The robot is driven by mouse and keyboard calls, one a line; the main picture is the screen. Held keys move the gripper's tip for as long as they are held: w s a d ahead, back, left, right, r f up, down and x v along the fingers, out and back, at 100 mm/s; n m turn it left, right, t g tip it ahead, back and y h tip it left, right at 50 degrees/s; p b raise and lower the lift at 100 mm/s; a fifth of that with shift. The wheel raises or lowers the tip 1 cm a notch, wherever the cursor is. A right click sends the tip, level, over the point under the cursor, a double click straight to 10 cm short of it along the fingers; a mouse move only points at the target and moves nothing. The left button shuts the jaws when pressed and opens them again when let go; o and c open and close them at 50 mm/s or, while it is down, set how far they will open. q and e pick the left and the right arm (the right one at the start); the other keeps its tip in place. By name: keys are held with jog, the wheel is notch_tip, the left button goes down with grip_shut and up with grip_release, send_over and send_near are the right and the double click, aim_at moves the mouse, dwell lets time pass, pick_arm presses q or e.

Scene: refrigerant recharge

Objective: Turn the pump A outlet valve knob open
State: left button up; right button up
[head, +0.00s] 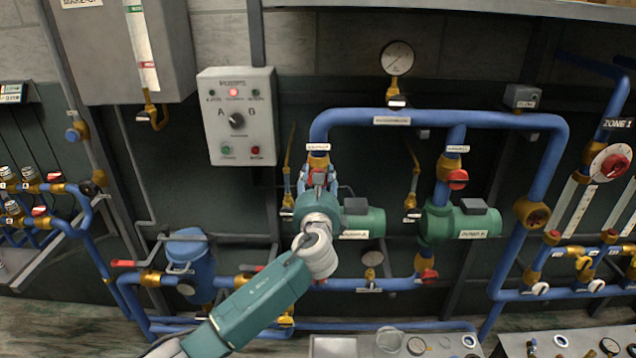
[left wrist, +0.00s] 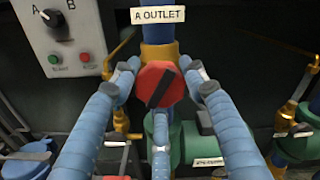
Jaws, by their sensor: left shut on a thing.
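The pump A outlet valve knob (left wrist: 150,90) is red with a dark bar tilted from lower left to upper right in the left wrist view. It sits on a brass valve body (left wrist: 160,57) under the "A OUTLET" label (left wrist: 158,15). My left gripper (left wrist: 160,80) is shut on the knob, with blue fingers on its left and right sides and a third finger below. In the head view my left gripper (head: 318,180) reaches up in front of pump A (head: 363,222), and mostly hides the knob. My right gripper is not in view.
A grey control box (head: 237,115) with an A/B selector hangs at upper left. Pump B (head: 475,222) and its red outlet knob (head: 458,179) stand to the right. The blue header pipe (head: 470,119) passes above. Thin brass-ended lines flank the valve. A bench edge with gauges is at lower right.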

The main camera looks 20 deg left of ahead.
pick_arm(q)
jog(key=n, duration=0.1)
jog(key=n+b, duration=0.1)
jog(key=n, duration=0.1)
jog(key=n+b, duration=0.1)
jog(key=n, duration=0.1)
jog(key=shift+r, duration=0.25)
jog(key=shift+a+n, duration=0.1)
jog(key=shift+n, duration=0.2)
jog(key=o, duration=1.2)
jog(key=shift+f, duration=0.1)
jog(key=shift+s+f, duration=0.1)
jog(key=v, duration=1.1)
jog(key=shift+s, duration=0.4)
